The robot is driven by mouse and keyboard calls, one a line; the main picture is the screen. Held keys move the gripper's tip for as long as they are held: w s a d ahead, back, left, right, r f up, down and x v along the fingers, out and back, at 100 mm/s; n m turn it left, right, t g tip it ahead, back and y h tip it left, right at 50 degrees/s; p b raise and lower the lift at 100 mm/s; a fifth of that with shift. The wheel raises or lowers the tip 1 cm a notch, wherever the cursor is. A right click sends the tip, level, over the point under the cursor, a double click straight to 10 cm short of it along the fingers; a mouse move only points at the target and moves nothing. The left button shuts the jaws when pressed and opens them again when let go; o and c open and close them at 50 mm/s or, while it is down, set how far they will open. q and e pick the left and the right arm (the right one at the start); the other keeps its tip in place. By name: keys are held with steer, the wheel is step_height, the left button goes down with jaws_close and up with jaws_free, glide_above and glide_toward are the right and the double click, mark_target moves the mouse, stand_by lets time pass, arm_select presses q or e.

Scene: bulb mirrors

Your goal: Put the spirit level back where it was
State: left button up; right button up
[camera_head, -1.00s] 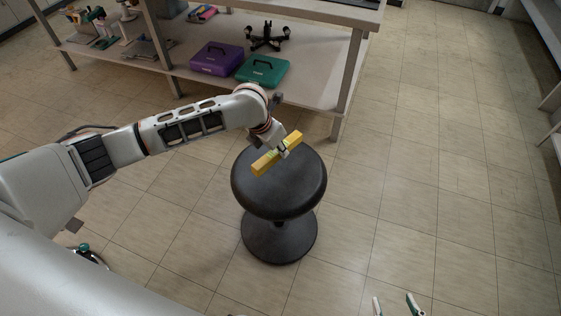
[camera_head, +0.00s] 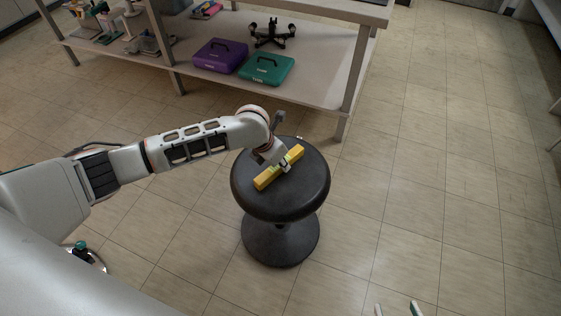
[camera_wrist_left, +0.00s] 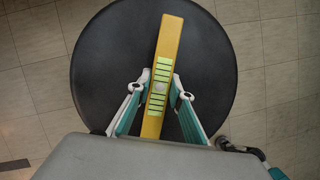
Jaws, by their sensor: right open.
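The yellow spirit level (camera_head: 279,167) with a pale green middle is over the seat of the black stool (camera_head: 250,200). It is on the seat or just above it; I cannot tell which. In the left wrist view the spirit level (camera_wrist_left: 168,40) runs lengthwise between the fingers. My left gripper (camera_head: 284,165) is shut on its middle, one finger on each side, also seen in the left wrist view (camera_wrist_left: 161,80). My right gripper (camera_head: 397,310) is open and empty at the bottom edge; only its fingertips show.
A workbench (camera_head: 330,95) stands behind the stool. Its lower shelf holds a purple case (camera_head: 219,56), a green case (camera_head: 266,68) and a black stand (camera_head: 271,35). The tiled floor on the right is clear.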

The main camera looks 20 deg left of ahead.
arm_select(q)
steer(key=o, duration=0.4)
